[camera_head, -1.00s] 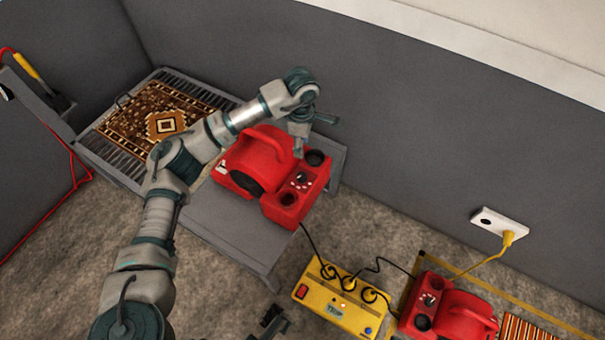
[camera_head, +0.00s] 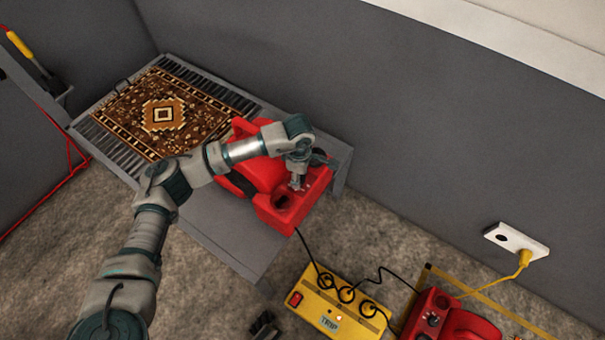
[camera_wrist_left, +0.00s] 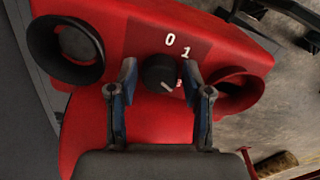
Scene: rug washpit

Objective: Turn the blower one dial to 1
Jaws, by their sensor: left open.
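A red blower (camera_head: 278,214) stands on the grey table, partly covered by my left arm. In the left wrist view its red panel (camera_wrist_left: 100,30) carries a black round dial (camera_wrist_left: 160,73) with a white pointer line toward the lower right. White marks 0 and 1 sit above and to the upper right of the dial; another mark beside it is partly hidden. My left gripper (camera_head: 297,183) is over the panel. In the wrist view its open fingers (camera_wrist_left: 160,88) stand on either side of the dial, with gaps visible. A dark part at the head view's bottom edge looks like my right gripper (camera_head: 265,326).
A patterned rug (camera_head: 163,113) lies on the slatted end of the grey table (camera_head: 215,222). A yellow power box (camera_head: 335,308) with plugged black cables and a second red blower (camera_head: 462,325) are on the floor. A grey wall (camera_head: 430,130) runs behind.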

